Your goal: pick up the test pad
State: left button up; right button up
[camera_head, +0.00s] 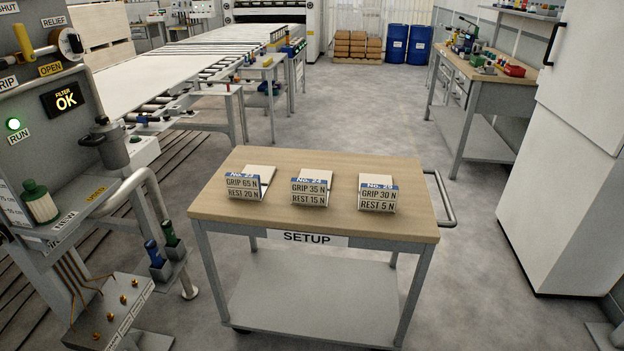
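I cannot tell for certain which thing is the test pad; nothing in view carries that name. Neither of my grippers is in view. The wooden-topped cart (330,229) marked SETUP stands in front of me. On it are three label cards: the left card (242,187) reads GRIP 65 N, REST 20 N; the middle card (309,192) reads No. 24, GRIP 35 N, REST 15 N; the right card (377,198) reads GRIP 30 N, REST 5 N. Pale flat surfaces show behind the cards.
A grey control panel (60,138) with a FILTER OK display (66,99) stands at left. Blue-handled (153,250) and green-handled (169,232) tools sit in holders beside it. A roller conveyor (190,62) lies behind. A white cabinet (555,190) stands at right. The cart's front top is clear.

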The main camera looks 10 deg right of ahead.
aim_at(251, 185)
jog(key=j+z, duration=0.2)
jog(key=z, duration=0.25)
jog(key=i+j+z, duration=0.1)
jog(key=j+z, duration=0.2)
jog(key=z, duration=0.15)
jog(key=j+z, duration=0.2)
jog(key=z, duration=0.25)
jog(key=j+z, duration=0.15)
jog(key=j, duration=0.2)
jog(key=k+j+z, duration=0.1)
jog(key=j, duration=0.25)
jog(key=k+j+z, duration=0.15)
jog(key=j, duration=0.2)
